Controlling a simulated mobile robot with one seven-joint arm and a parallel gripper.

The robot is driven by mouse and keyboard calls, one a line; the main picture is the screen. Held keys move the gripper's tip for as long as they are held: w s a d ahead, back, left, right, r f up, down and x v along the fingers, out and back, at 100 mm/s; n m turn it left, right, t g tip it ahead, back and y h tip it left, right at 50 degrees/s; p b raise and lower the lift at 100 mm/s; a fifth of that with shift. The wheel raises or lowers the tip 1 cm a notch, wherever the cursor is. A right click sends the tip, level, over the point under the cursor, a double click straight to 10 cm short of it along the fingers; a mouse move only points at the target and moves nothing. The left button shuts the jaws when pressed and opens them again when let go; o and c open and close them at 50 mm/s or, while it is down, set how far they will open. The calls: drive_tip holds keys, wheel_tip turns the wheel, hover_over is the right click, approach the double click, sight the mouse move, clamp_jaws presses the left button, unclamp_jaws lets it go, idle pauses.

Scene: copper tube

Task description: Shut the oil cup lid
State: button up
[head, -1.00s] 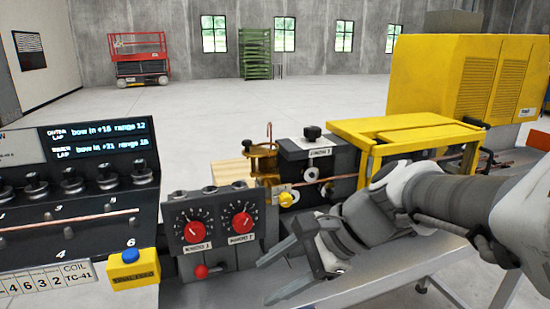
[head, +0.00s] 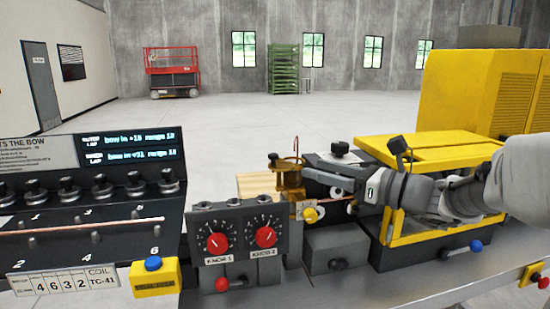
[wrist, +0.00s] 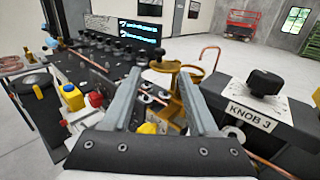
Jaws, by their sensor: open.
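The brass oil cup (head: 291,178) stands at the left end of the tube machine, beside the dark knob block. In the wrist view the oil cup (wrist: 190,92) is just ahead of the right fingertip. Its lid (wrist: 165,66), a brass disc with a dark knob, appears raised at the cup's left side; the exact hinge is too small to tell. My gripper (head: 304,165) points left towards the cup from the right. In the wrist view my gripper (wrist: 160,76) is open, with nothing between its fingers. Whether a finger touches the cup cannot be told.
The KNOB 3 block (wrist: 257,98) sits close to the right finger. A copper tube (wrist: 209,58) with a bent end rises behind the cup. The two-knob box (head: 240,238) and yellow button box (head: 154,278) stand left. A yellow guard frame (head: 430,150) is at the right.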

sight(273, 154)
drive_tip(key=x, duration=1.2)
drive_tip(key=shift+a+f, duration=0.1)
drive_tip(key=shift+a, duration=0.1)
clamp_jaws()
